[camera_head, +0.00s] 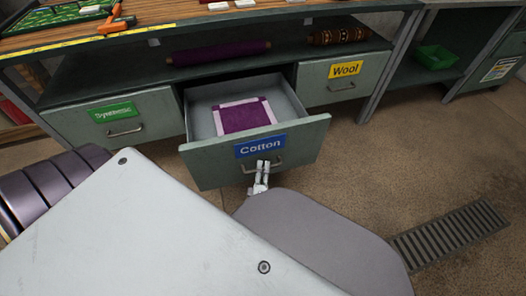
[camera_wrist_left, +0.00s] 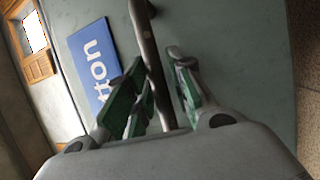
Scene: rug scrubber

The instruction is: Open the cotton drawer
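The cotton drawer (camera_head: 215,167) is grey-green with a blue "Cotton" label (camera_head: 260,146). It stands pulled well out of the bench, and a purple cloth with pale edging (camera_head: 243,117) lies in it. My left gripper (camera_head: 262,165) is at the drawer's metal handle (camera_head: 279,160). In the left wrist view, the handle bar (camera_wrist_left: 152,60) runs between the two fingers of my left gripper (camera_wrist_left: 158,60), with a gap visible between finger and bar on the right. The fingers are partly apart. My right gripper is not in view.
Shut drawers flank it: Synthetic (camera_head: 75,130) on the left and Wool (camera_head: 345,92) on the right. A rolled purple rug (camera_head: 220,54) lies on the shelf above. A green bin (camera_head: 435,57) stands at right. The floor at right is clear, with a grate (camera_head: 450,235).

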